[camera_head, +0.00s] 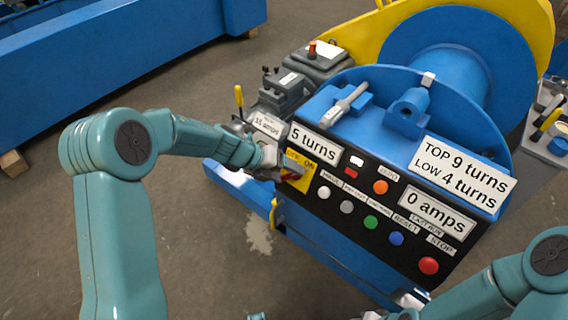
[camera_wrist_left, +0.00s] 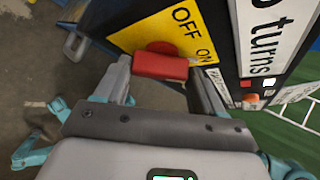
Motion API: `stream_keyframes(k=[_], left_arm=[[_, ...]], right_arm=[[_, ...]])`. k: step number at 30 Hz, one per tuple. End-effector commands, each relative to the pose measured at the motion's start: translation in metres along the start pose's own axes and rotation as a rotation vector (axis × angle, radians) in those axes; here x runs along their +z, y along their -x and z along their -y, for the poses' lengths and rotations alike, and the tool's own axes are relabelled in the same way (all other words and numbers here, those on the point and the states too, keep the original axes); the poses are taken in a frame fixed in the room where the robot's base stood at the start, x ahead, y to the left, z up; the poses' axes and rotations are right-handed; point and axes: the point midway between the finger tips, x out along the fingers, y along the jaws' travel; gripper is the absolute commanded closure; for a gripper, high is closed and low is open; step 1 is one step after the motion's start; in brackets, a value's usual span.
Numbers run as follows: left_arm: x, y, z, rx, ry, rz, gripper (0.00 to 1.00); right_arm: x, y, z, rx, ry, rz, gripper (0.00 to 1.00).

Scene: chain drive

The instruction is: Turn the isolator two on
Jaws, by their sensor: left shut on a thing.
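The isolator switch is a red handle (camera_head: 291,177) on a yellow plate (camera_head: 303,158) at the left end of the black control panel. My left gripper (camera_head: 280,172) is at this handle and shut on it. In the left wrist view, the red handle (camera_wrist_left: 160,66) lies crosswise between the two fingers (camera_wrist_left: 158,72). The yellow plate (camera_wrist_left: 150,33) shows OFF and ON there, and the handle's right end is close to ON. The fingers hide part of the switch in the head view.
The control panel (camera_head: 328,203) has several buttons, a red STOP button (camera_head: 429,265) and a "0 amps" display (camera_head: 436,213). A blue drum (camera_head: 455,60) stands behind it. Levers on a grey block (camera_head: 285,90) are beyond my left gripper. Open floor lies left.

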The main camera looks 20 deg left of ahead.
Motion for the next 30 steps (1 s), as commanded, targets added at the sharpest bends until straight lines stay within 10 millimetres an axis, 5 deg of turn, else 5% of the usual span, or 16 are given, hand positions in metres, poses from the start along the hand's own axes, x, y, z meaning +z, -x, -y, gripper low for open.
stream_keyframes(k=[21,22,24,30], left_arm=[[0.0002,-0.0001,0.0007,0.042,-0.060,0.001,0.61],[0.0002,-0.0001,0.0007,0.042,-0.060,0.001,0.24],[0.0002,-0.0001,0.0008,0.042,-0.059,0.001,0.05],[0.0001,-0.0001,0.0009,0.041,-0.058,0.001,0.05]], right_arm=[[0.0003,0.0120,0.0043,0.000,0.000,0.000,0.57],[0.0002,0.0120,0.0043,0.000,0.000,0.000,0.57],[0.0003,0.0120,0.0043,0.000,0.000,0.000,0.57],[0.0003,0.0120,0.0043,0.000,0.000,0.000,0.57]])
